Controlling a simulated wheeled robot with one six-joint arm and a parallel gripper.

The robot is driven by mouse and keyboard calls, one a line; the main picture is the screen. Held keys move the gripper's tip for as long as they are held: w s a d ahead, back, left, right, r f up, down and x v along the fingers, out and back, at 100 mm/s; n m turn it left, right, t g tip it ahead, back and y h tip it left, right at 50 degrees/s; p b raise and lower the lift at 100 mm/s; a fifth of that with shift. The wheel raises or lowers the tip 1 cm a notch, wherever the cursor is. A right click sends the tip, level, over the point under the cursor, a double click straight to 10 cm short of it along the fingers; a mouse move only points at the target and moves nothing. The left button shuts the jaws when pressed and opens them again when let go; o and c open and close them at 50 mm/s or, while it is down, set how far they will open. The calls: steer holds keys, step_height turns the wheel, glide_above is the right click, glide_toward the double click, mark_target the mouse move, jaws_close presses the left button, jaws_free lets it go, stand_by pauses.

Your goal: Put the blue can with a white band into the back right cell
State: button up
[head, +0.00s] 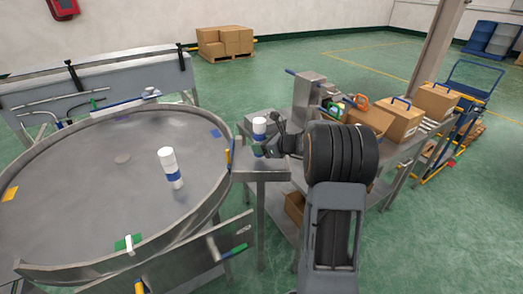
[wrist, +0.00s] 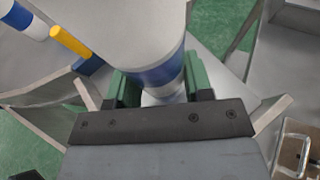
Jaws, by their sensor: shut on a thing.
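My gripper (head: 266,149) is shut on a white can with a blue band (head: 259,128), held upright at the small steel ledge beside the round table. In the wrist view the can (wrist: 160,78) fills the space between the green fingers (wrist: 160,92). Its lower end is close to the steel surface; I cannot tell if it touches. A second white can with a blue band (head: 171,168) stands on the round table, and part of it shows in the wrist view (wrist: 27,20). I cannot make out a blue can with a white band or the back right cell.
The round steel table (head: 95,205) has a raised rim and mostly bare top. A steel post (head: 308,98) stands behind my gripper. Cardboard boxes (head: 403,122) with handles line the bench at right. A yellow peg (wrist: 70,40) is near the can.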

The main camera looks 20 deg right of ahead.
steer(key=shift+f, duration=1.1)
steer(key=shift+f, duration=0.15)
steer(key=shift+f, duration=0.15)
steer(key=o, duration=1)
